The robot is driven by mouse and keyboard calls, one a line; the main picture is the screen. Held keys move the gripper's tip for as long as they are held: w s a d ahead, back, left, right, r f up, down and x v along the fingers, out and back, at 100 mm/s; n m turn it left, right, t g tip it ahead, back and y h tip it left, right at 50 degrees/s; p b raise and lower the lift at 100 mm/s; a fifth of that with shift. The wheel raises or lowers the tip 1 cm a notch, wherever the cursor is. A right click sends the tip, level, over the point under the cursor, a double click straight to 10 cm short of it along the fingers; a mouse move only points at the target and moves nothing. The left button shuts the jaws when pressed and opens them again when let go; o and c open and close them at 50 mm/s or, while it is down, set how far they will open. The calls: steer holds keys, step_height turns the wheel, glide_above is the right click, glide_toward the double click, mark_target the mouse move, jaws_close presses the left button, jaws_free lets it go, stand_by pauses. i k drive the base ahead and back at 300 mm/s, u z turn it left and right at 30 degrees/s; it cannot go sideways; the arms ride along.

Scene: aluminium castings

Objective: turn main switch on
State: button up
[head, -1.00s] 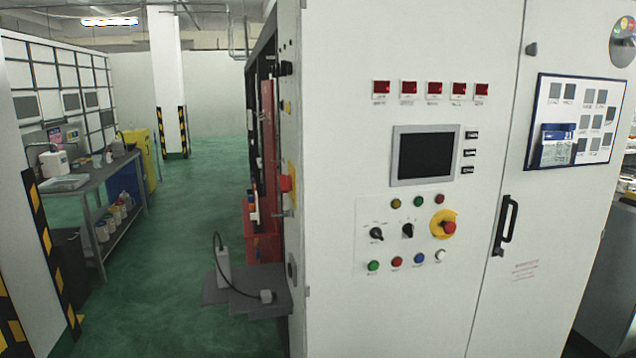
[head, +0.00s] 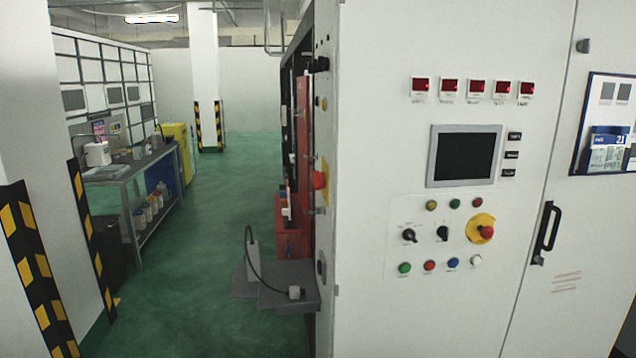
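A white control cabinet (head: 375,120) fills the right half of the head view. Its front panel has two black rotary switches, a left one (head: 409,235) and a right one (head: 442,233). The labels are too small to read, so I cannot tell which, if either, is the main switch. A red emergency-stop button (head: 486,232) on a yellow disc sits to their right. Another red knob on a yellow plate (head: 320,180) is on the cabinet's narrow left side, seen edge-on. The dark screen (head: 465,156) above the switches looks off. My gripper is not in view.
A black door handle (head: 546,228) is at the right. A grey step with a cable (head: 275,292) juts from the cabinet's left side. A striped pillar (head: 35,270) and a workbench (head: 125,172) stand left. Green floor between is clear.

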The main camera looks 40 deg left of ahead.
mark_target(319, 179)
steer(key=u, duration=0.15)
steer(key=i, duration=1.25)
steer(key=u, duration=5.05)
steer(key=i, duration=0.1)
steer(key=z, duration=3.2)
steer(key=k, duration=0.15)
steer(key=u, duration=1.95)
